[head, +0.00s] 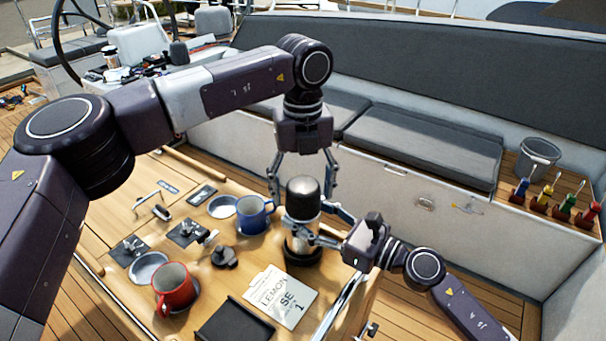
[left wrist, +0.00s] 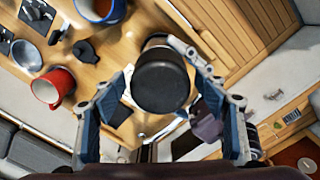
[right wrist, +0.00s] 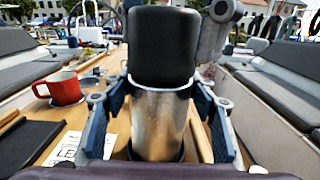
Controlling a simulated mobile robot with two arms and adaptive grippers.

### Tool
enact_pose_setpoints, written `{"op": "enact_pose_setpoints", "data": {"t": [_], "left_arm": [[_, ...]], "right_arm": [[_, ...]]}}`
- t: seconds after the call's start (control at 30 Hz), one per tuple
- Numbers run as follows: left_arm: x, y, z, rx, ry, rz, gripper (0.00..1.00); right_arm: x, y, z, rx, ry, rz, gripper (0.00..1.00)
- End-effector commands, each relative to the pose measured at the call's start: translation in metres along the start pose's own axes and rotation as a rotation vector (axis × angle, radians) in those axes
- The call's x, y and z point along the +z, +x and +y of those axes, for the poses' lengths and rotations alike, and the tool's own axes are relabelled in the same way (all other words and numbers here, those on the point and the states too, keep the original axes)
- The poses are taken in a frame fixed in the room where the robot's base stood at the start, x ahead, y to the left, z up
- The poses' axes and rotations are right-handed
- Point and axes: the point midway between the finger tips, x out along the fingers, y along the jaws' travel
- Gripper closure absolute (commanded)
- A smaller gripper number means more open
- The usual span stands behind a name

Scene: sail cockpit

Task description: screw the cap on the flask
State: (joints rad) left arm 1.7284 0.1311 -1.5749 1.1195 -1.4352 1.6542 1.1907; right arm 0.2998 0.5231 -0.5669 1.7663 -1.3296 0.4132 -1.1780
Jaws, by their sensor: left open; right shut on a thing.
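The flask is a silver cylinder (head: 304,227) standing upright on the table, with a dark base. Its metal body fills the middle of the right wrist view (right wrist: 160,120). The black cap (head: 302,187) sits upright on top of the flask; it also shows in the right wrist view (right wrist: 162,45) and from above in the left wrist view (left wrist: 161,82). How far it is threaded cannot be told. My left gripper (head: 302,193) points down from above, open, with its fingers apart on both sides of the cap. My right gripper (head: 306,236) is shut on the flask body from the right.
A blue mug (head: 252,216), a red mug (head: 174,289) and a black knob-like item (head: 225,256) stand left of the flask. A printed card (head: 281,296) and a dark tray (head: 234,322) lie in front. Several coloured-handled tools and a grey bucket (head: 538,158) stand far right.

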Motion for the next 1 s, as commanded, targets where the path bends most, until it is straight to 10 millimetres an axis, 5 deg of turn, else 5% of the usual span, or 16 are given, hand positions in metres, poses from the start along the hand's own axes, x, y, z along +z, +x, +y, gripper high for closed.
{"op": "enact_pose_setpoints", "data": {"t": [0.47, 0.87, 1.0], "left_arm": [[-0.0001, 0.0153, 0.0001, 0.0, 0.0, 0.0, 0.34], [-0.0001, 0.015, 0.0002, 0.001, 0.0, 0.0, 0.77], [-0.0001, 0.0151, 0.0002, 0.001, 0.027, 0.0, 0.77]], "right_arm": [[0.0009, 0.0001, -0.0002, 0.0, 0.0, -0.001, 1.0], [0.0008, 0.0001, -0.0001, 0.0, 0.0, -0.001, 1.0], [0.0008, 0.0001, -0.0001, 0.0, 0.0, -0.001, 1.0]]}}
